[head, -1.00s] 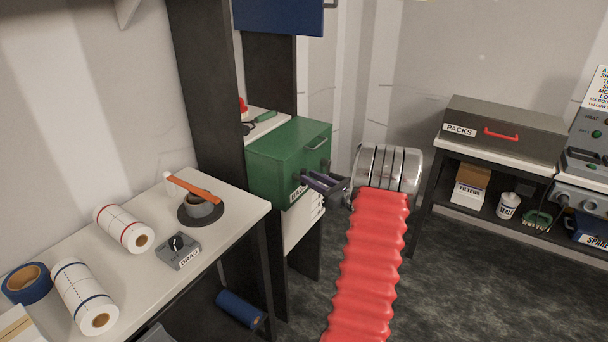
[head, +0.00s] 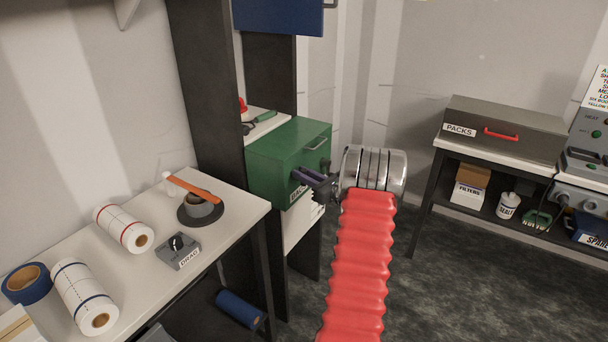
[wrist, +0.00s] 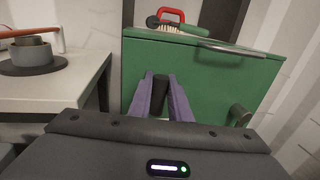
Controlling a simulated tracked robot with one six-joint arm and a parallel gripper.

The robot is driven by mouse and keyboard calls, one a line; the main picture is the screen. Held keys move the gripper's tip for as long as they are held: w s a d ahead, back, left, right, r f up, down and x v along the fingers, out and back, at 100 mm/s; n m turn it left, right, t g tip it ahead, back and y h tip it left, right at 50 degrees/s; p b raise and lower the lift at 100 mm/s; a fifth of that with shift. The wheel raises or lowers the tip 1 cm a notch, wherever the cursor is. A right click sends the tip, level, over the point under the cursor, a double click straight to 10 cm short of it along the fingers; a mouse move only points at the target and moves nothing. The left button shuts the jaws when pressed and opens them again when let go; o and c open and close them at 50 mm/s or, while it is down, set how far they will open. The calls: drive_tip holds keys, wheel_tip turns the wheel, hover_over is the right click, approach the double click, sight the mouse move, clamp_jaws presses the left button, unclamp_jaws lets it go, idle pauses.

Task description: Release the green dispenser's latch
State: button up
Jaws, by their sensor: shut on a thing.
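The green dispenser (head: 285,150) stands on a shelf between dark uprights, with a metal bar handle (head: 317,143) near the top of its front. It also fills the upper middle of the wrist view (wrist: 205,75). My gripper (head: 300,174) is at the lower left of that front. In the wrist view its two purple fingers (wrist: 162,92) are shut on a dark knob (wrist: 160,82), which I take to be the latch. A second dark knob (wrist: 240,114) sits free at the front's lower right. The label on the front is partly hidden by my gripper.
A white bench (head: 215,235) at left carries paper rolls (head: 125,228), a DRAG box (head: 178,251) and a grey pot with an orange-handled tool (head: 195,188). The PACKS box (head: 505,130) is at right. Floor between is clear.

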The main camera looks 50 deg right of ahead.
drive_tip(key=shift+d, duration=0.1)
clamp_jaws()
drive_tip(key=shift+a+n, duration=0.2)
drive_tip(key=shift+n, duration=0.3)
drive_tip(key=n, duration=0.2)
drive_tip(key=shift+a+n+t, duration=0.25)
drive_tip(key=shift+n+t, duration=0.05)
drive_tip(key=shift+t, duration=0.1)
drive_tip(key=n, duration=0.3)
drive_tip(key=a+f+n+y, duration=0.1)
drive_tip(key=n, duration=0.2)
drive_tip(key=n+t+y, duration=0.1)
drive_tip(key=n, duration=0.3)
drive_tip(key=shift+s+a+f, duration=0.1)
drive_tip(key=shift+a+f, duration=0.15)
drive_tip(key=shift+a, duration=0.05)
drive_tip(key=n+y, duration=0.1)
drive_tip(key=n, duration=0.2)
drive_tip(key=f+n+y, duration=0.1)
drive_tip(key=n, duration=0.2)
drive_tip(key=shift+a+f+n, duration=0.1)
drive_tip(key=shift+a+n, duration=0.1)
drive_tip(key=shift+n, duration=0.2)
drive_tip(key=shift+f, duration=0.1)
